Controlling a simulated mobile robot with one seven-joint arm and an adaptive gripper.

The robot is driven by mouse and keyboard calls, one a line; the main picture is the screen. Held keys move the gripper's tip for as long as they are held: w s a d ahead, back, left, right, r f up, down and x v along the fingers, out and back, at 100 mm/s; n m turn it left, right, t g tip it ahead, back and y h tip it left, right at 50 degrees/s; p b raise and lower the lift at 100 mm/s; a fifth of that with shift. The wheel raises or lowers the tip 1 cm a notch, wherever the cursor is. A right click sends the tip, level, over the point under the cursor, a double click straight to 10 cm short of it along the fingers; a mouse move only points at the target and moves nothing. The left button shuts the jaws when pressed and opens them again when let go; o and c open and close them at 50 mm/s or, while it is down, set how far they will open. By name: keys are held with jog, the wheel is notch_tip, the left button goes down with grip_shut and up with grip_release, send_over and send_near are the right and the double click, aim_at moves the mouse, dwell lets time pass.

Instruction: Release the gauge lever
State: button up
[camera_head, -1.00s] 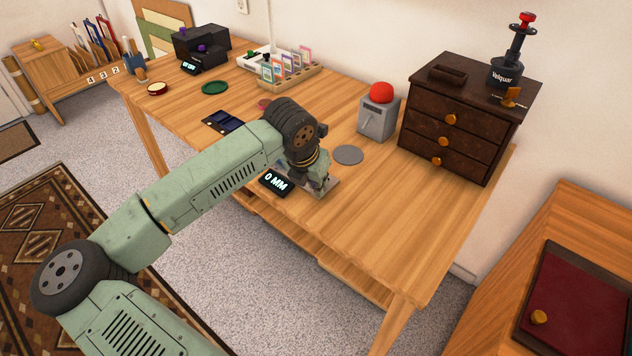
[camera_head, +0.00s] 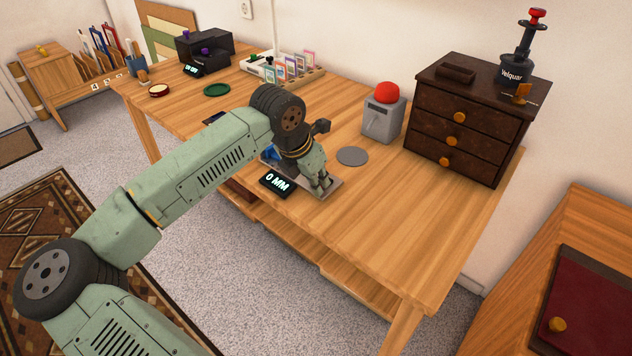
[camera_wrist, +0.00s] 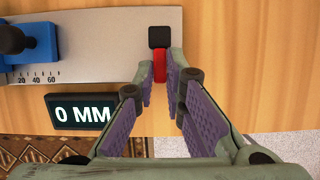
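The gauge (camera_wrist: 100,35) is a grey metal plate with a 20–40–60 scale at its left end in the wrist view. A blue slider (camera_wrist: 38,45) with a dark knob stands by the scale. Its display (camera_wrist: 80,112) reads 0 MM and is also legible in the head view (camera_head: 275,182). The lever (camera_wrist: 159,66), red with a black block on its far end, is at the plate's right end. My gripper (camera_wrist: 159,72) has its purple-padded fingers close together around the red part. The red fills the gap between the tips. The head view shows my gripper (camera_head: 322,186) low over the plate.
A grey box with a red dome (camera_head: 383,112) and a dark drawer chest (camera_head: 462,118) stand to the right. A flat grey disc (camera_head: 352,156) lies just beyond the gauge. The wooden table (camera_head: 375,205) is clear at the front right.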

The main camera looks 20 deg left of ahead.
jog(key=o, duration=0.4)
jog(key=v, duration=1.2)
